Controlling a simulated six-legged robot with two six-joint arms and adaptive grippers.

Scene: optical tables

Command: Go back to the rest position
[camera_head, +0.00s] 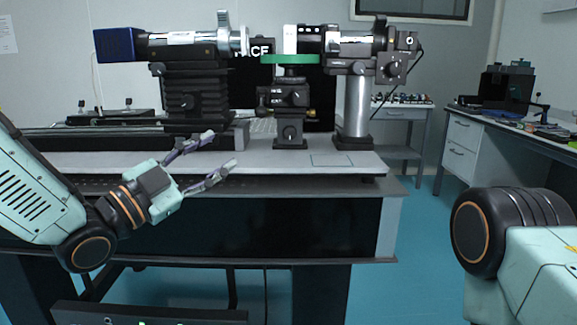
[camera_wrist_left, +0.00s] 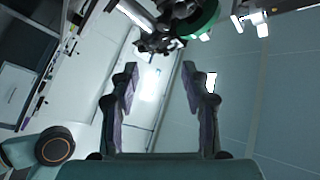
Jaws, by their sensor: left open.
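My left gripper (camera_head: 222,158) comes in from the left in the head view, at the front edge of the optical table (camera_head: 345,160). Its two fingers are spread apart, with nothing between them. In the left wrist view the same gripper (camera_wrist_left: 160,75) shows both fingers apart and empty, with optical equipment beyond the tips. My right arm shows at the lower right of the head view as a dark round joint and a pale link. Its gripper is out of view.
On the table stand a long dark optical device (camera_head: 185,45), a stage with a green disc (camera_head: 290,60) and a post-mounted device (camera_head: 357,105). The green disc also shows in the left wrist view (camera_wrist_left: 205,20). A side desk (camera_head: 475,140) stands at right. Blue floor between is clear.

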